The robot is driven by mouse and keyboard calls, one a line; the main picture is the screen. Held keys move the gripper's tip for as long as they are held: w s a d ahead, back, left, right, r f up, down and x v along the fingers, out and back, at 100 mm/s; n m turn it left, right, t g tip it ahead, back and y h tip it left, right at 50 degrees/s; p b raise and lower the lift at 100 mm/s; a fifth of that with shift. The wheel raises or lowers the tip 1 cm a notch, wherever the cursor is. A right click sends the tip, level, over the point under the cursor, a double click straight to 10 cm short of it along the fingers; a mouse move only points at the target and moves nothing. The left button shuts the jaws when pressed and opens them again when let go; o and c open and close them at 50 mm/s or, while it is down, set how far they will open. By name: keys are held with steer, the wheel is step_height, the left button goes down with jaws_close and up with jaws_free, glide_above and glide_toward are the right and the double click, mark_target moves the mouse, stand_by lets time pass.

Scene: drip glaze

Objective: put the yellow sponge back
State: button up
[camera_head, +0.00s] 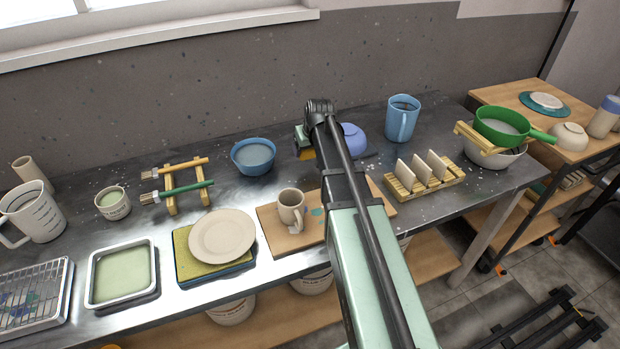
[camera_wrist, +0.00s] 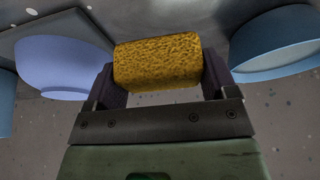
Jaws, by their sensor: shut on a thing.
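The yellow sponge (camera_wrist: 157,60) sits between the two dark fingers of my gripper (camera_wrist: 158,78) in the wrist view, gripped at its sides. In the head view my gripper (camera_head: 303,138) is at the back of the metal table, between the blue bowl and the purple bowl. Only a small yellow corner of the sponge (camera_head: 306,153) shows there; my arm hides the rest. I cannot tell whether the sponge touches the table.
The blue bowl (camera_head: 254,157) of liquid is left of my gripper; the purple bowl (camera_head: 352,139) is close on its right. A blue jug (camera_head: 402,118) stands farther right. A board (camera_head: 274,232) with a mug (camera_head: 291,208) lies in front. Brushes rest on a wooden stand (camera_head: 171,200) at left.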

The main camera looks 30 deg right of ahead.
mark_target(310, 168)
step_height(310, 168, down, 5)
steer(key=b, duration=0.4)
steer(key=shift+f, duration=0.15)
steer(key=shift+r, duration=0.3)
steer(key=shift+f, duration=0.25)
steer(key=o, duration=1.1)
steer(key=shift+r, duration=0.1)
steer(key=shift+r, duration=0.1)
steer(key=p+v, duration=1.2)
steer(key=s+a+f+n+g, duration=0.1)
steer(key=s+a+g, duration=0.3)
steer(key=s+a, duration=1.4)
steer(key=shift+s+a+g+b, duration=0.3)
steer(key=shift+a, duration=0.45)
